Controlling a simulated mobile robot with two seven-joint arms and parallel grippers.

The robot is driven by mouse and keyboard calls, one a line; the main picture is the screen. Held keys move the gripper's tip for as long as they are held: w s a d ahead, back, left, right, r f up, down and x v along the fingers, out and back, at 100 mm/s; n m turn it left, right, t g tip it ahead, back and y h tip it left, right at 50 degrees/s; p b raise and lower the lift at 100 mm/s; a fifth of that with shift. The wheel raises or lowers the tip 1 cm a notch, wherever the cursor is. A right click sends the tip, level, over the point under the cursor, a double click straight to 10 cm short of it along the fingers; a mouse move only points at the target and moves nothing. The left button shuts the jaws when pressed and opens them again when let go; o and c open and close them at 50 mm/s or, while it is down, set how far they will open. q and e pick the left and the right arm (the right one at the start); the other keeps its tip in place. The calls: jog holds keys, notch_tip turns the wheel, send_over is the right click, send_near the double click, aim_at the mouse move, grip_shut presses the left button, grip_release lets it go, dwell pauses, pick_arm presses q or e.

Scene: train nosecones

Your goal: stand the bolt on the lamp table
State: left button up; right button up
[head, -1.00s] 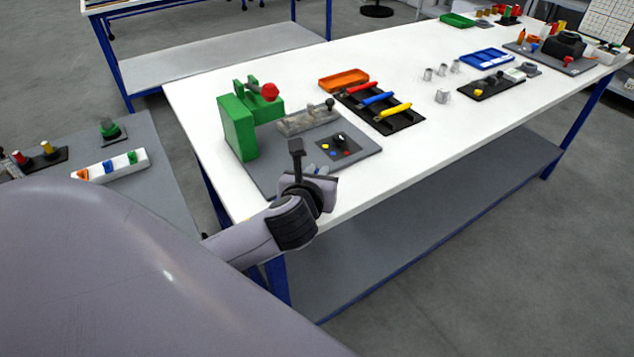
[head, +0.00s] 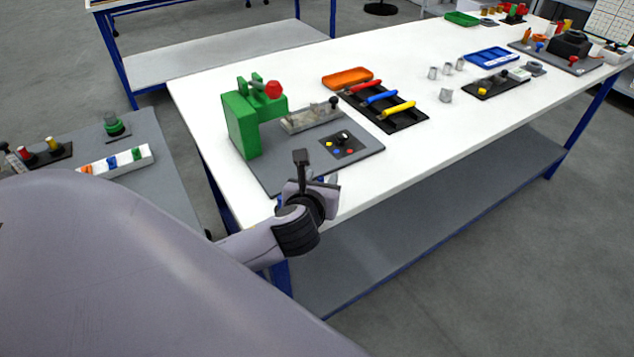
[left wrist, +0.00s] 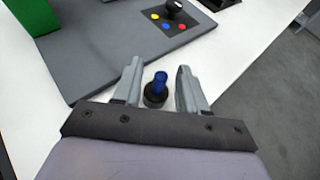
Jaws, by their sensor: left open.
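My left gripper (head: 322,182) is open at the near left edge of the white table (head: 420,155). In the left wrist view its two fingers (left wrist: 158,70) stand apart, one on each side of a small blue peg with a round black base (left wrist: 158,85), which may be the bolt. A gap shows between the peg and each finger. In the head view the gripper mostly hides this peg. I cannot tell for certain which table is the lamp table. My right gripper is not in view.
A grey board with a green press (head: 242,122) lies just beyond the gripper. A black tray (head: 405,118) of coloured-handled tools and an orange tray (head: 347,78) lie further back. A grey side table (head: 170,180) at left holds a green-topped piece (head: 112,124) and a white block.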

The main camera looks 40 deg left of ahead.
pick_arm(q)
jog(key=v, duration=1.2)
jog(key=s+d+f+n+h, duration=0.1)
jog(key=s+f+n+h, duration=0.1)
jog(key=f+n, duration=0.5)
jog(key=s+d+f+n+g+h, duration=0.1)
jog(key=s+d+f+n+h, duration=0.1)
jog(key=f+n, duration=0.5)
jog(key=s+d+f+n+g+h, duration=0.1)
jog(key=f+n, duration=0.5)
jog(key=n, duration=0.9)
jog(key=s+d+h, duration=0.1)
jog(key=s+h, duration=0.1)
jog(key=s, duration=0.1)
jog(key=shift+f, duration=0.4)
jog(key=shift+d, duration=0.1)
